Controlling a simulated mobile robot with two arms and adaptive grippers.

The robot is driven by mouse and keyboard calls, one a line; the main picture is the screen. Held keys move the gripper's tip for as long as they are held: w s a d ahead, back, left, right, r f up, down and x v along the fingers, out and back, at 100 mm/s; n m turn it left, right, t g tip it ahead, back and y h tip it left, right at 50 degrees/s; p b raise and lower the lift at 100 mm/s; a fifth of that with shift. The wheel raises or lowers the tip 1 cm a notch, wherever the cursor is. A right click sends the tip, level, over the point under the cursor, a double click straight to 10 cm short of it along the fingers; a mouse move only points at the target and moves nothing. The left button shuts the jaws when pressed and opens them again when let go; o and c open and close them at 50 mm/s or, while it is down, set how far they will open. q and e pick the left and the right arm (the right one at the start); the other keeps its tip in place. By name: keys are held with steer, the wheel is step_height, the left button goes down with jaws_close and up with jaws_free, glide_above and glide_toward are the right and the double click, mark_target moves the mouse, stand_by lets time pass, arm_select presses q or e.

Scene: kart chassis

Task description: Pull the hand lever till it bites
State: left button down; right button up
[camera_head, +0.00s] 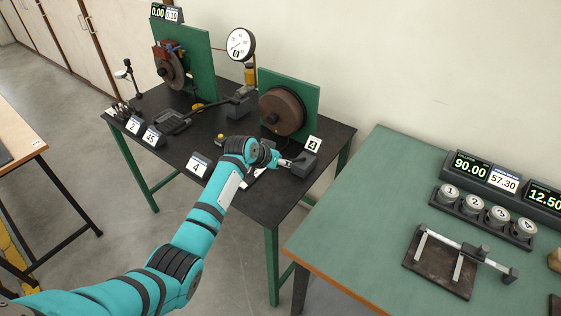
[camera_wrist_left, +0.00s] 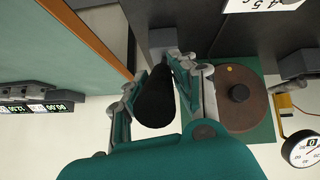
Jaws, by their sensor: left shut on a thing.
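The hand lever stands at the right front of the black table. Its dark base block (camera_head: 303,167) shows in the head view beside a card marked 4; the grip is mostly hidden there by my gripper. In the left wrist view the lever's black rounded grip (camera_wrist_left: 157,98) lies between the fingers. My left gripper (camera_head: 285,162) reaches in from the left and is shut on this grip. The brown disc (camera_head: 281,111) on a green panel stands behind the lever; it also shows in the left wrist view (camera_wrist_left: 243,110). My right gripper is not in view.
A second disc (camera_head: 172,70) on a green panel, a round dial gauge (camera_head: 240,44) and another lever unit (camera_head: 240,105) stand on the black table (camera_head: 215,138). A green-topped table (camera_head: 360,235) with displays and weights is close at right.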

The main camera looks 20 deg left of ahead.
arm_select(q)
steer(key=c, duration=1.2)
jaws_free()
steer(key=shift+w+r, duration=0.2)
steer(key=shift+r, duration=0.05)
steer(key=shift+c, duration=0.2)
steer(key=shift+o, duration=0.8)
steer(key=shift+f, duration=0.15)
steer(key=v, duration=1.2)
